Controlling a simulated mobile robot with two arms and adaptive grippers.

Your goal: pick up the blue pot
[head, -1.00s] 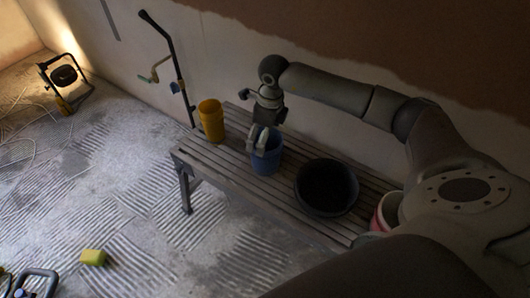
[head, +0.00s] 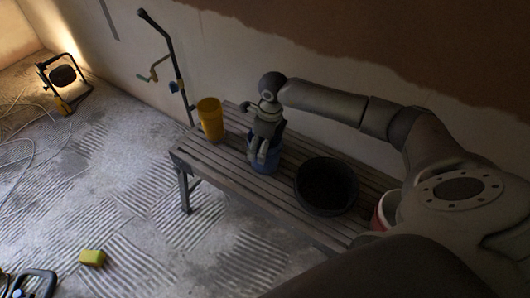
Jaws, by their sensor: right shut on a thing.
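The blue pot (head: 265,168) stands on the slatted wooden bench (head: 225,165), between a yellow container and a black bowl. My right gripper (head: 261,157) reaches down over it from above and is shut on it. The gripper and wrist hide much of the pot's upper part and rim. The pot looks upright, and I see no clear gap under it. My left gripper is not in view.
The yellow container (head: 211,120) stands to the pot's left and the black bowl (head: 326,187) to its right. A red and white bucket (head: 383,213) is partly hidden by my right arm. The wall is close behind the bench. A yellow sponge-like block (head: 92,258) lies on the floor.

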